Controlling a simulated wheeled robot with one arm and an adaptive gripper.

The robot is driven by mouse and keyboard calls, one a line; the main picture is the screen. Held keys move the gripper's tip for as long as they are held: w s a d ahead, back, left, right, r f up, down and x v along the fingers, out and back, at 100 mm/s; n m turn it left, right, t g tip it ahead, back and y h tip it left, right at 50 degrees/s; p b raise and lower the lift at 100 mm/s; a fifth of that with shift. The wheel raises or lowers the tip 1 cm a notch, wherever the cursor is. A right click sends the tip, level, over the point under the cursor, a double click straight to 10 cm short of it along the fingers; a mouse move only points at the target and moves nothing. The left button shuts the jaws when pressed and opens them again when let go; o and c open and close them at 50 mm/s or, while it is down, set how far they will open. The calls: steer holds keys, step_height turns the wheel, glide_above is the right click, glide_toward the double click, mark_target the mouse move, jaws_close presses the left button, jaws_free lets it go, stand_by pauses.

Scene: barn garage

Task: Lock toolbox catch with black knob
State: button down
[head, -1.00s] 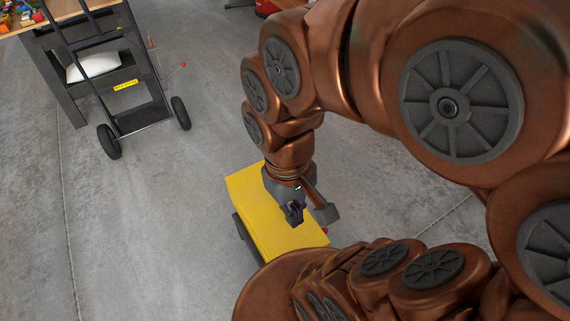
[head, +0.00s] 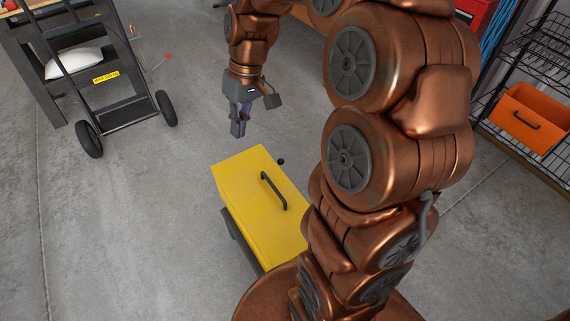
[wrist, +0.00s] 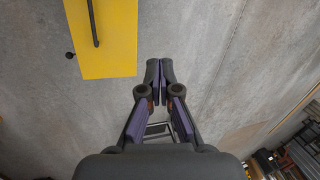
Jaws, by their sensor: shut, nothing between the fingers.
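A yellow toolbox (head: 248,205) with a black bar handle (head: 273,191) on its lid stands on the floor in the head view. A small black knob (head: 281,161) sticks out at its far right edge. My gripper (head: 238,130) is beyond the box's far end, above the floor, pointing down, shut and apart from the box and knob. In the wrist view the shut fingers (wrist: 160,68) are over bare floor. There the yellow lid (wrist: 112,45) is at the upper left, with the knob (wrist: 70,55) beside its left edge. The catch itself cannot be made out.
A hand truck (head: 105,85) with wheels stands at the upper left beside a workbench. A wire shelf (head: 525,60) with an orange bin (head: 522,118) stands at the right. Open concrete floor (head: 130,220) lies left of the toolbox.

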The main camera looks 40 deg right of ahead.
steer(key=w+d+f+b, duration=0.5)
steer(key=w+d+f, duration=0.1)
steer(key=w+f, duration=0.15)
steer(key=m+t+b, duration=0.2)
steer(key=t+b, duration=0.1)
steer(key=b, duration=0.8)
glide_above(282, 159)
steer(key=s+d, duration=0.4)
steer(key=d, duration=0.1)
step_height(282, 159, down, 22)
steer(key=shift+w+d+f+y, duration=0.15)
steer(key=shift+d+f+y, duration=0.1)
steer(key=shift+y, duration=0.05)
steer(key=b+x, duration=0.4)
steer(key=x, duration=1)
steer(key=shift+a+b, duration=0.1)
steer(key=shift+b, duration=0.2)
steer(key=shift+d+f, duration=0.1)
steer(key=shift+d, duration=0.1)
